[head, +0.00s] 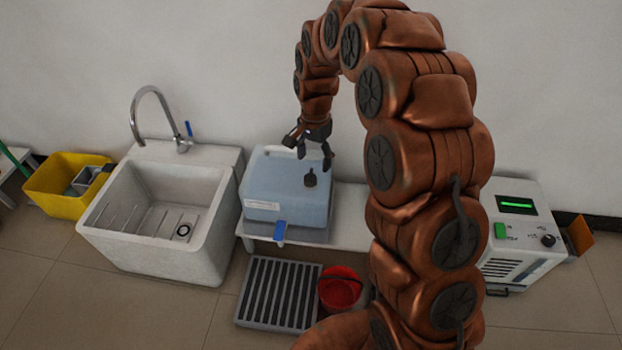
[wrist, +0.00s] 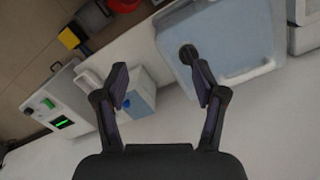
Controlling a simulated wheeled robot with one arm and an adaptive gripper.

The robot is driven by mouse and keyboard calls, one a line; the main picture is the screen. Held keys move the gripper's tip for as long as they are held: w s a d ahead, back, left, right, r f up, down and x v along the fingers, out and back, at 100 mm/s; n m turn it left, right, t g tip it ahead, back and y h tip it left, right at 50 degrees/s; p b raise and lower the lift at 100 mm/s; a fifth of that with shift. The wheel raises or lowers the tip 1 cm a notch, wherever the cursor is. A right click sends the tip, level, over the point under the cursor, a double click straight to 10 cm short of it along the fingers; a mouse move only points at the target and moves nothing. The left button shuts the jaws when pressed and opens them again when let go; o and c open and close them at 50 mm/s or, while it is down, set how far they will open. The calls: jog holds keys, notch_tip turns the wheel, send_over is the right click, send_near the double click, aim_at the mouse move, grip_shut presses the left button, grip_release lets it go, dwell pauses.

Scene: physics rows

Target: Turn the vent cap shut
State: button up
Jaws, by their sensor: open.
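A pale blue container (head: 285,185) lies on a white bench, with a blue tap (head: 281,230) at its front. A small black vent cap (head: 310,178) stands on its top; whether it is turned open or shut I cannot tell. My gripper (head: 312,150) is open and empty, above the container and close to the cap. In the wrist view the cap (wrist: 187,53) lies just beyond the right finger's tip, not between the fingers of my gripper (wrist: 160,80). The container (wrist: 235,40) fills the upper right there.
A white sink (head: 160,215) with a curved faucet stands left of the container. A grey grate (head: 278,292) and red bucket (head: 340,288) are on the floor in front. A machine with a green display (head: 520,235) stands at right. A white and blue box (wrist: 135,95) shows in the wrist view.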

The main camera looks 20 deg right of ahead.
aim_at(311, 175)
jog(key=w+f+m, duration=0.1)
jog(key=w+f, duration=0.1)
jog(key=f, duration=0.1)
jog(key=w+d+f+m+b, duration=0.1)
jog(key=w+f, duration=0.2)
jog(key=w+f+m, duration=0.1)
jog(key=w+f, duration=0.2)
jog(key=shift+w+d+f+m+t+b, duration=0.15)
jog(key=shift+w+f+m+t+b, duration=0.1)
jog(key=shift+f+m+t+b, duration=0.1)
notch_tip(311, 175, down, 7)
jog(key=shift+f+b, duration=0.2)
jog(key=shift+b, duration=0.3)
jog(key=c, duration=1.1)
